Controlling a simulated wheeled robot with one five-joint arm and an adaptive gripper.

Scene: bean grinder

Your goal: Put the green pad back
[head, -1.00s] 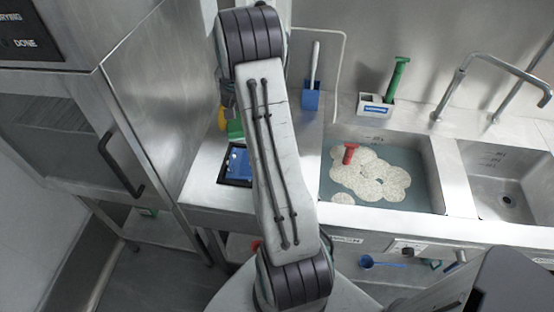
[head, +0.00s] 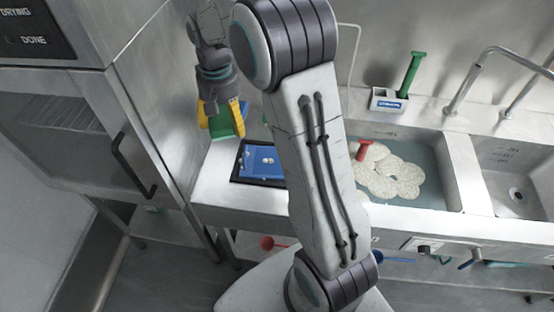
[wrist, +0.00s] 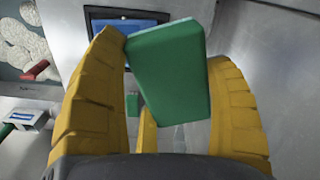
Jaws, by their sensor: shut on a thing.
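The green pad (head: 226,123) is a flat block held between the yellow fingers of my gripper (head: 221,114), above the left end of the steel counter (head: 215,182). In the wrist view the green pad (wrist: 168,72) sits tilted between the fingers of my gripper (wrist: 167,52), with its broad face toward the camera. My gripper is shut on it. A blue pad (head: 260,160) lies in a dark tray (head: 240,179) to the right of and below my gripper; the tray shows at the top of the wrist view (wrist: 93,18).
A steel cabinet (head: 150,90) stands close on the left. The sink (head: 445,160) holds pale round pieces and a red-handled tool (head: 364,150). A white holder (head: 388,103) with a green-handled tool (head: 411,72) stands behind it. A small green block (wrist: 132,104) lies beyond the pad.

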